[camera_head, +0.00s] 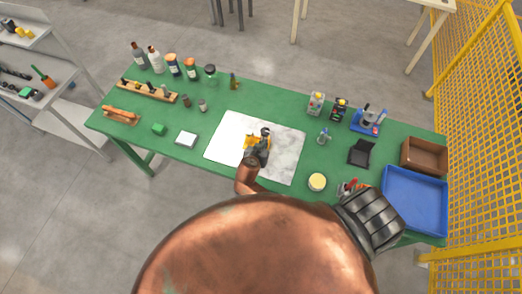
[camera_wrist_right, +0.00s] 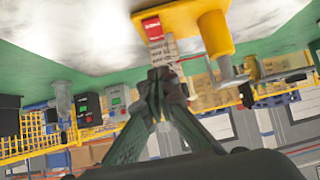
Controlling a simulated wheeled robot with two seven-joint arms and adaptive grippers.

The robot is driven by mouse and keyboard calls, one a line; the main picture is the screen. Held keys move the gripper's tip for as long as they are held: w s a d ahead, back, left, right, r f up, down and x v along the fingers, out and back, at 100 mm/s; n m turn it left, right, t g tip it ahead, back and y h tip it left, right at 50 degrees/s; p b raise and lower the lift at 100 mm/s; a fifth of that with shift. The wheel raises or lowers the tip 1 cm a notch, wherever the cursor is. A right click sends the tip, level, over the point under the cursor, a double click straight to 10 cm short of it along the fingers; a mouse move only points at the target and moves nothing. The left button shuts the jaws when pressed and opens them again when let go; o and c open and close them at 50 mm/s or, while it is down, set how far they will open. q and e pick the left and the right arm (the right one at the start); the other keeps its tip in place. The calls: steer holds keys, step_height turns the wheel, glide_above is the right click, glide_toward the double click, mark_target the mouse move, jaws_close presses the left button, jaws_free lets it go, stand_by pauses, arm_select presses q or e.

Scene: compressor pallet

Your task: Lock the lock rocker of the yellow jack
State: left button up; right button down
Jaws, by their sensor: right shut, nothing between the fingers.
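The yellow jack (camera_head: 249,143) is on the white marbled board in the head view, partly hidden by my right gripper (camera_head: 264,133). In the right wrist view the yellow jack (camera_wrist_right: 213,30) shows close up, with a yellow round post. A small red part with white marks (camera_wrist_right: 152,27) is at its edge, with a pale strip beside it. I cannot tell the lock rocker's position. My right gripper (camera_wrist_right: 163,85) is shut and empty, its fingertips close to the pale strip; I cannot tell whether they touch it.
The white board (camera_head: 222,140) lies on the green table (camera_head: 160,152). Bottles (camera_head: 155,59) stand at the back left. A blue tray (camera_head: 414,203), a brown box (camera_head: 424,156) and a blue-based device (camera_head: 368,121) are on the right. A yellow mesh fence (camera_head: 490,110) stands beyond.

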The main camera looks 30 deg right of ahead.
mark_target(256, 140)
steer(key=f, duration=0.1)
steer(key=f+b, duration=0.2)
steer(key=shift+w+d+f, duration=0.25)
steer(key=shift+d, duration=0.1)
steer(key=shift+w+f+b, duration=0.1)
steer(key=shift+f+b, duration=0.25)
steer(key=shift+f, duration=0.05)
steer(key=shift+d+f+p, duration=0.1)
steer(key=shift+d+p, duration=0.05)
steer(key=shift+p, duration=0.4)
arm_select(q)
steer(key=s+f, duration=0.2)
steer(key=shift+s+f, duration=0.1)
steer(key=shift+f, duration=0.3)
arm_select(e)
steer(key=shift+w+f, duration=0.1)
steer(key=shift+d, duration=0.1)
steer(key=shift+w+d, duration=0.5)
